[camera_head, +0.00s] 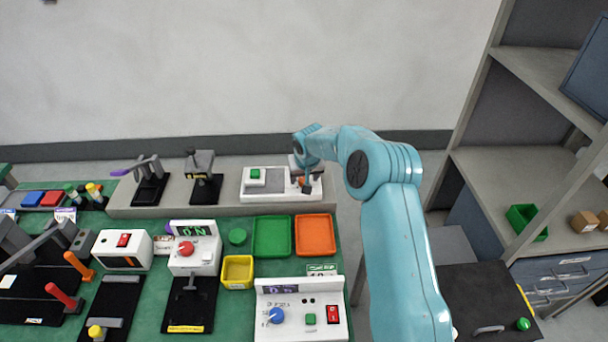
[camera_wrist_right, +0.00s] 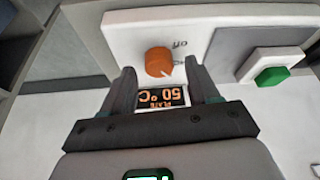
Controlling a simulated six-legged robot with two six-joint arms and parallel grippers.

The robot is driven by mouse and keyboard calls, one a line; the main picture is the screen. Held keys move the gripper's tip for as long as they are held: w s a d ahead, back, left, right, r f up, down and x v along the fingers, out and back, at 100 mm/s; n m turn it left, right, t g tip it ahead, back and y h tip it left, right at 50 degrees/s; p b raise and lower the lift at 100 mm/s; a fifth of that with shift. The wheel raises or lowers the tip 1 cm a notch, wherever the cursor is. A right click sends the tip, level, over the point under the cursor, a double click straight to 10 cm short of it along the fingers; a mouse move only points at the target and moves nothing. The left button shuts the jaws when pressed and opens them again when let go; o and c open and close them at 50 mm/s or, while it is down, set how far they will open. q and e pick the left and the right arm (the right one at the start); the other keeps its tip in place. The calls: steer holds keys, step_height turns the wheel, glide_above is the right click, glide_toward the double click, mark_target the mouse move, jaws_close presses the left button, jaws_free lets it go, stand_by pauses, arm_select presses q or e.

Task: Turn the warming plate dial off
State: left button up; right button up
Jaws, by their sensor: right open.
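The warming plate (camera_head: 256,192) is a white unit with a grey top at the back of the bench. Its orange dial (camera_wrist_right: 158,62) shows in the right wrist view, with an "off" label above and right of it. A small display (camera_wrist_right: 162,97) below the dial reads "PLATE 50 °C". My right gripper (camera_wrist_right: 159,70) is open, its fingertips on either side of the dial; I cannot tell whether they touch it. In the head view my right gripper (camera_head: 306,187) is over the right end of the unit and partly hides it. My left gripper is not in view.
A green button (camera_wrist_right: 271,75) is beside the dial. Green (camera_head: 272,256) and orange (camera_head: 315,252) trays lie in front of the unit. A white control box (camera_head: 290,335) with a blue knob stands nearer. Several clamps and switches fill the left. Shelving (camera_head: 520,190) stands at right.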

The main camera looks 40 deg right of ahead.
steer(key=shift+w+d+f, duration=0.1)
steer(key=shift+f, duration=0.4)
steer(key=shift+c, duration=0.2)
steer(key=c, duration=1)
